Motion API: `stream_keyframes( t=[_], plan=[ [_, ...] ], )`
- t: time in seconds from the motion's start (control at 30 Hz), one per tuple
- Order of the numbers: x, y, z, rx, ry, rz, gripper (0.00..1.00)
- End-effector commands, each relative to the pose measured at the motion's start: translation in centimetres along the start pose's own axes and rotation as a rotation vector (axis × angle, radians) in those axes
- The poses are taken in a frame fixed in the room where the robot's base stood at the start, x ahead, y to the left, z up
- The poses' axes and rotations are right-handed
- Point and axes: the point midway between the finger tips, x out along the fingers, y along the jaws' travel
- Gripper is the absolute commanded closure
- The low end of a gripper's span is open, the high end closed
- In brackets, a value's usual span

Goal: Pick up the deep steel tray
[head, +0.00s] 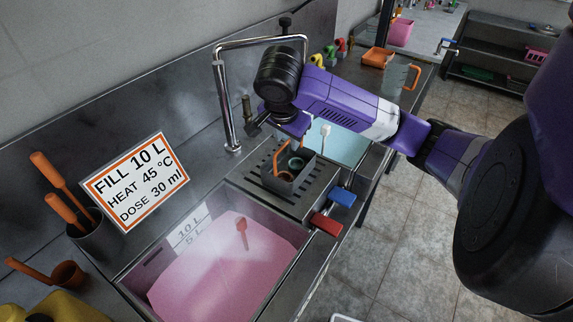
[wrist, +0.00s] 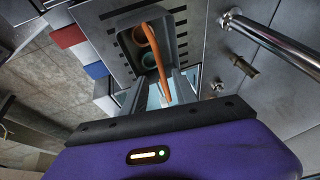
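The deep steel tray (head: 302,181) stands on a slotted drainboard between two basins.
A bent steel tap pipe (head: 224,100) rises beside the tray. A sign (head: 136,181) stands left.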

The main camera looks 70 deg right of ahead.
Motion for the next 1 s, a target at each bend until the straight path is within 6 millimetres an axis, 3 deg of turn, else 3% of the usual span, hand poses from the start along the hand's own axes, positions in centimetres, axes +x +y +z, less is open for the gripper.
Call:
stream_keyframes(
  t=[0.6, 1.0],
  plan=[
    [7.0, -0.5, -0.5, -0.001, -0.001, 0.000, 0.66],
    [7.4, -0.5, -0.4, -0.002, -0.002, -0.002, 0.66]
  ],
)
